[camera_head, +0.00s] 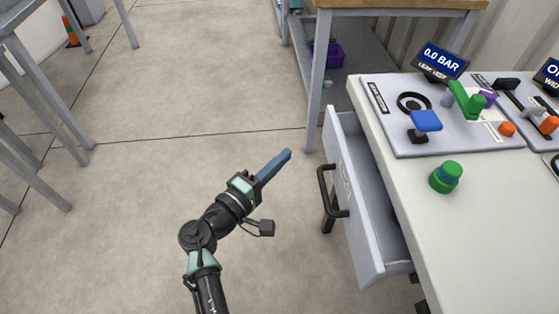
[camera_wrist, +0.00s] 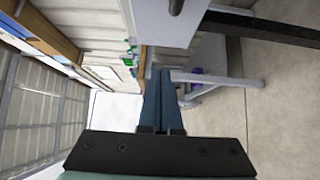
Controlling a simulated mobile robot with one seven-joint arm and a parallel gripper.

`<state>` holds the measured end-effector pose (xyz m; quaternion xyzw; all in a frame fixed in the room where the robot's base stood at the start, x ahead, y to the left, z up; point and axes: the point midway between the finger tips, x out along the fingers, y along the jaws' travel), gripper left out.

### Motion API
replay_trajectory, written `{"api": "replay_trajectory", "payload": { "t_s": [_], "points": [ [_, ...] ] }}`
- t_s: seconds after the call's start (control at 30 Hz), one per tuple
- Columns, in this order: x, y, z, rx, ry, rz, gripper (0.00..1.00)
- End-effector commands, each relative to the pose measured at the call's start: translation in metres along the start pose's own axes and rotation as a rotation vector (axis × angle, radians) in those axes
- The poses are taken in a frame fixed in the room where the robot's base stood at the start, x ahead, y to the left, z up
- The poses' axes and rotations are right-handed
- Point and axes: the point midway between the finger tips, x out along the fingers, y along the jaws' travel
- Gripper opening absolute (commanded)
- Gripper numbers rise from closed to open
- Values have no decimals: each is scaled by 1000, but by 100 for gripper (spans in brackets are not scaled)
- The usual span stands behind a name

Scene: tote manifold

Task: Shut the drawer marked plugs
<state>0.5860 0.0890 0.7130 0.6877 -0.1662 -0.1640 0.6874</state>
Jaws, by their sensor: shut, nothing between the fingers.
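A pale grey drawer (camera_head: 366,232) stands open from under the white worktop at the right of the head view. Its front faces left and carries a black bar handle (camera_head: 324,190). A small label shows on the front beside the handle, but I cannot read it. My gripper (camera_head: 287,154) is shut and empty, with its blue fingers pointing up and right. In the picture it lies left of the drawer front, apart from it. In the wrist view the shut fingers (camera_wrist: 163,75) point up the picture, and part of a pale panel (camera_wrist: 165,20) shows beyond them.
The white worktop (camera_head: 480,250) holds a green knob-like part (camera_head: 446,177) and a test panel (camera_head: 445,138) with a "0.0 BAR" display (camera_head: 440,61). A wooden-topped bench (camera_head: 400,5) stands behind, with a purple bin (camera_head: 327,54) beneath.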

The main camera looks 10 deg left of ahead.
Motion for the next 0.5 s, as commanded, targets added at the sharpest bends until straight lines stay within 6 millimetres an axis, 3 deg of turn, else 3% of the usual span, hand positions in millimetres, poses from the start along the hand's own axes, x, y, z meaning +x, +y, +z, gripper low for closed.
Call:
{"api": "replay_trajectory", "payload": {
  "t_s": [0.27, 0.5],
  "points": [
    [62, -2, 1, 0, -3, 0, 0],
    [84, -1, 24, -1, -1, -2, 0]
  ]
}}
